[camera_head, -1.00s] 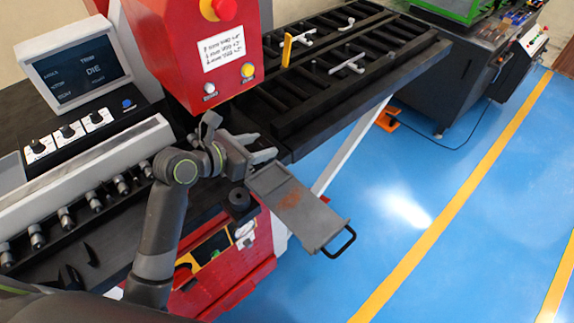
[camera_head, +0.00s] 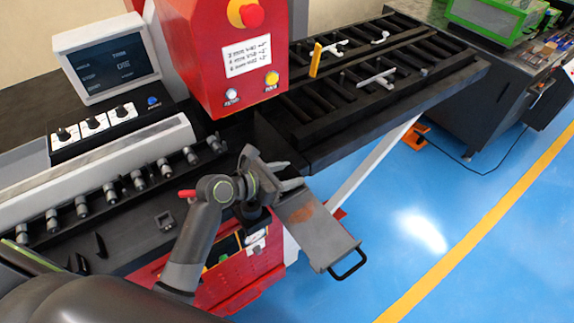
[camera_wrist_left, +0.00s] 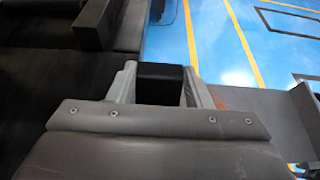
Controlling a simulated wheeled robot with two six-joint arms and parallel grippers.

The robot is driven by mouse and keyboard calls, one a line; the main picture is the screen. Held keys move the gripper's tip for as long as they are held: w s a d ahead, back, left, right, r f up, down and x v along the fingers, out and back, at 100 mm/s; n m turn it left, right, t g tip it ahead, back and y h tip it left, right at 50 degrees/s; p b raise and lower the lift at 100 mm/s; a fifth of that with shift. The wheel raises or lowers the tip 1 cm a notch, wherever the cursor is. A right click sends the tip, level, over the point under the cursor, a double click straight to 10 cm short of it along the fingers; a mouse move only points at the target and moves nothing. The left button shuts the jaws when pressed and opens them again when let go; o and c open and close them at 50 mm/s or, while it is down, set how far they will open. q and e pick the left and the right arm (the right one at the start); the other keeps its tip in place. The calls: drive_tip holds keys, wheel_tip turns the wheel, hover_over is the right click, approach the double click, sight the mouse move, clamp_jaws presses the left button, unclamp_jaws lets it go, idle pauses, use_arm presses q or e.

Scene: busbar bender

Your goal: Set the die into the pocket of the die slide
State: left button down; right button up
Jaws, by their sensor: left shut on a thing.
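My left gripper (camera_head: 292,177) is over the near edge of the machine bench, at the upper end of the die slide. The die slide (camera_head: 318,238) is a grey plate with a rusty patch and a black loop handle, jutting out over the blue floor. In the left wrist view, the gripper's fingers (camera_wrist_left: 160,85) are shut on a black block, the die (camera_wrist_left: 161,82). Part of the slide (camera_wrist_left: 262,108) shows at the right there. The die's underside and the slide's pocket are hidden, so I cannot tell whether they touch. My right gripper is not in view.
The red machine head (camera_head: 225,60) stands just behind my gripper. A black slatted rack (camera_head: 375,85) extends to the right. The blue floor (camera_head: 420,200) is open at right.

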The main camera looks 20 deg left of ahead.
use_arm(q)
drive_tip(key=shift+f, duration=0.45)
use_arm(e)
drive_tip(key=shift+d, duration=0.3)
use_arm(q)
drive_tip(key=shift+f, duration=0.1)
drive_tip(key=c, duration=1)
unclamp_jaws()
drive_tip(key=shift+f, duration=0.15)
drive_tip(key=shift+o, duration=1.4)
drive_tip(key=shift+s, duration=0.1)
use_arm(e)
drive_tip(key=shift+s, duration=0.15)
use_arm(q)
drive_tip(key=v, duration=1.2)
drive_tip(key=shift+b, duration=0.4)
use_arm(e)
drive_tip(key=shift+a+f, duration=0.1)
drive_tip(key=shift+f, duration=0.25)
